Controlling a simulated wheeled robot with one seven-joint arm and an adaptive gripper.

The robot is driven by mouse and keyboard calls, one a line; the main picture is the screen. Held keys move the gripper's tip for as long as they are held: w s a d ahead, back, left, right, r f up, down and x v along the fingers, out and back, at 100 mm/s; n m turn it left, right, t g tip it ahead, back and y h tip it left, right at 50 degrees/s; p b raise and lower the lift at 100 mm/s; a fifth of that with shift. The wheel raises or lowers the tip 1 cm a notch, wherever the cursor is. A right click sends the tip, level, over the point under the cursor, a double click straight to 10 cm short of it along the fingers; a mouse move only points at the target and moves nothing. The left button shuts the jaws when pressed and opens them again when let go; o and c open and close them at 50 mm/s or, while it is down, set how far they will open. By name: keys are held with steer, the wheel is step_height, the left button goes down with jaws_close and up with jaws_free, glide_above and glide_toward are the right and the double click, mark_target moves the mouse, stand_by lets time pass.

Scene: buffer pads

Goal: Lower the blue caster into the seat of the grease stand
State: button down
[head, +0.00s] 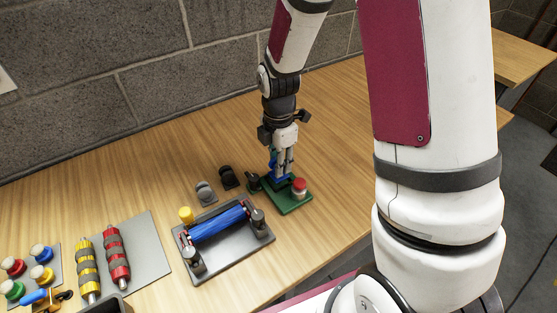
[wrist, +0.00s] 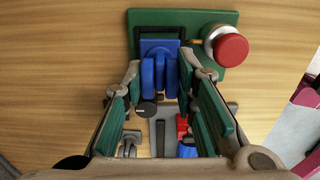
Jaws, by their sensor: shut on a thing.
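The blue caster (wrist: 160,75) is between the fingers of my gripper (wrist: 161,66), with its wheels toward the wrist camera and its flat plate toward the stand. In the head view the caster (head: 275,170) is partly hidden by the fingers of my gripper (head: 282,164). The green grease stand (wrist: 226,48) lies beneath, with a red-capped knob to the right; it also shows in the head view (head: 294,207). A dark seat frame (wrist: 137,40) shows around the caster's plate. The caster mostly covers the seat, and I cannot tell whether the plate touches it.
A black caster (head: 229,178) and a grey caster (head: 205,193) stand left of the stand. A grey tray (head: 225,262) with a blue roller is in front of them. Red and yellow rollers lie on a grey pad (head: 152,245) farther left. The table behind the stand is clear.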

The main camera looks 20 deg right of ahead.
steer(key=shift+f+b, duration=0.6)
steer(key=shift+f, duration=0.55)
stand_by(0.9)
steer(key=c, duration=1.2)
jaws_free()
steer(key=shift+r, duration=0.15)
step_height(320, 180, up, 11)
steer(key=shift+f, duration=0.1)
steer(key=shift+s+r, duration=0.1)
steer(key=shift+r, duration=0.65)
steer(key=s+r+m+t+p, duration=0.2)
steer(key=s+r+m, duration=0.6)
steer(key=s+m, duration=0.2)
steer(key=s+r+m+t+p, duration=0.1)
steer(key=s+r+m+t, duration=0.1)
steer(key=s+r+m, duration=0.7)
steer(key=s+m, duration=0.1)
steer(key=s, duration=0.2)
steer(key=shift+s+d+r+p, duration=0.15)
steer(key=shift+s+d+p, duration=0.05)
steer(key=shift+s+p, duration=0.2)
